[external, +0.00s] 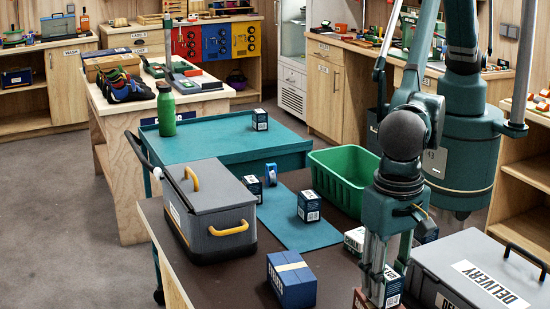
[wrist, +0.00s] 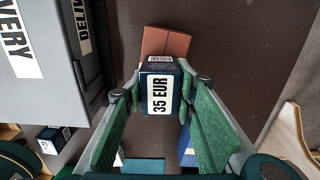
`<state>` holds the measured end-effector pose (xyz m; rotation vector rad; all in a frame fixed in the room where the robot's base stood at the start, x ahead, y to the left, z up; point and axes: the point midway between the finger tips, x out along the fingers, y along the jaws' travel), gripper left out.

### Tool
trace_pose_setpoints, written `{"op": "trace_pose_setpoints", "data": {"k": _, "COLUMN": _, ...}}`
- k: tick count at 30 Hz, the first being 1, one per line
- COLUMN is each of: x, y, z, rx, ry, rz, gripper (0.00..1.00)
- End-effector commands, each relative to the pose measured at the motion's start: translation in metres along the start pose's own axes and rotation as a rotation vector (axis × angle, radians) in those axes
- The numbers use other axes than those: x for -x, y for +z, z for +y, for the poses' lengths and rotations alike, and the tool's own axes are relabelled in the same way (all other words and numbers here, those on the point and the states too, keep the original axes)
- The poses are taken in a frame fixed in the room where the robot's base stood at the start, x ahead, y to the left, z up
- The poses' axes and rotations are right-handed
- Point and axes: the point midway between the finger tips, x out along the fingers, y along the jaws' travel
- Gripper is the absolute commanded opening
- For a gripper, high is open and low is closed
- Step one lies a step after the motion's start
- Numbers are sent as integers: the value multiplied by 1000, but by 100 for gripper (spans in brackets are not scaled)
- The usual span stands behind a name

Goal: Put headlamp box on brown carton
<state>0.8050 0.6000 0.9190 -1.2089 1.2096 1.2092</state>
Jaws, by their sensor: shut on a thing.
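My gripper (external: 377,286) points down at the lower right of the external view. In the wrist view its green-padded fingers (wrist: 160,90) are shut on a small dark blue box (wrist: 158,92) labelled "35 EUR", which I take as the headlamp box. The held box also shows partly behind the fingers in the external view (external: 394,285). The reddish-brown carton (wrist: 166,41) lies just beyond the box in the wrist view. In the external view the carton (external: 360,301) is mostly hidden by my gripper and cut by the lower edge. The gap between box and carton is unclear.
A grey delivery case (external: 485,270) stands close right of my gripper. A green bin (external: 340,175), a blue box (external: 291,279), a grey toolbox (external: 210,210) and several small labelled boxes stand on the dark table. Dark table (wrist: 220,50) shows bare right of the carton.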

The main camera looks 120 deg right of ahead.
Motion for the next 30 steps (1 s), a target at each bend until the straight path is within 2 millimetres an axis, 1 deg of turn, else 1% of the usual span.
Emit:
{"op": "trace_pose_setpoints", "data": {"k": 11, "x": -3, "y": 0, "z": 0, "rx": 0, "ry": 0, "rz": 0, "gripper": 14}}
{"op": "trace_pose_setpoints", "data": {"k": 12, "x": -4, "y": 0, "z": 0, "rx": 0, "ry": 0, "rz": 0, "gripper": 29}}
{"op": "trace_pose_setpoints", "data": {"k": 15, "x": -3, "y": 0, "z": 0, "rx": 0, "ry": 0, "rz": 0, "gripper": 42}}
{"op": "trace_pose_setpoints", "data": {"k": 30, "x": 1, "y": 0, "z": 0, "rx": 0, "ry": 0, "rz": 0, "gripper": 42}}
